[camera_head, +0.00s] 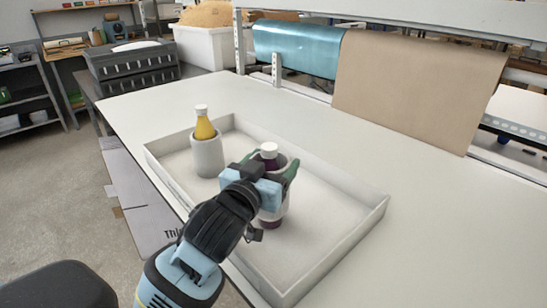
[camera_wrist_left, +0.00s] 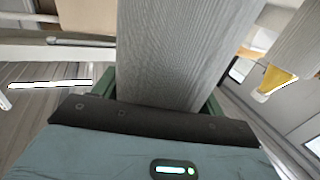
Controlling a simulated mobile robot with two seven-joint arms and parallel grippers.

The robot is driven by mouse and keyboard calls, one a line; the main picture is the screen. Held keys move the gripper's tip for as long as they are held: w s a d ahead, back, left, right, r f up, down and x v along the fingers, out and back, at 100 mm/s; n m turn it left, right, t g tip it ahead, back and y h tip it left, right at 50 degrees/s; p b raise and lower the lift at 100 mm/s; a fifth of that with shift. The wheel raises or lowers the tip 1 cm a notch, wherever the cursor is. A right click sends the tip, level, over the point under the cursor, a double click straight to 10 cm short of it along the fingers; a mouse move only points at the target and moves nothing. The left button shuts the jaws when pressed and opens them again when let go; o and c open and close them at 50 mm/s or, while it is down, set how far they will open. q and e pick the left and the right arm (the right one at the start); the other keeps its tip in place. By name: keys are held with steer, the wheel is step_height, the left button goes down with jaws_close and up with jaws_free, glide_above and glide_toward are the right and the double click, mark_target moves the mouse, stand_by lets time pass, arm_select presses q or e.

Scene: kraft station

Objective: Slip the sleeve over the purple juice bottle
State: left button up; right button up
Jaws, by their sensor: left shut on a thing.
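The purple juice bottle (camera_head: 269,152) stands in the tray, with its white cap and dark neck showing. A pale grey sleeve (camera_head: 286,200) is around its middle. Dark purple shows below the sleeve's lower edge, so the sleeve does not reach the bottle's base. My left gripper (camera_head: 272,169) is shut on the sleeve, its green fingers on either side. In the left wrist view the sleeve (camera_wrist_left: 160,55) is a ribbed grey surface between the fingers. My gripper and wrist hide part of the sleeve and bottle. My right gripper is not in view.
A yellow bottle (camera_head: 204,127) with a white cap stands in another grey sleeve (camera_head: 207,158) at the tray's left. The low-walled tray (camera_head: 345,235) is bare on its right side. Rolls of blue film (camera_head: 300,48) and brown paper (camera_head: 415,85) hang behind the table.

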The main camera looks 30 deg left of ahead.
arm_select(q)
steer(key=shift+f, duration=0.85)
steer(key=o, duration=0.7)
steer(key=shift+o, duration=0.2)
steer(key=shift+r, duration=0.1)
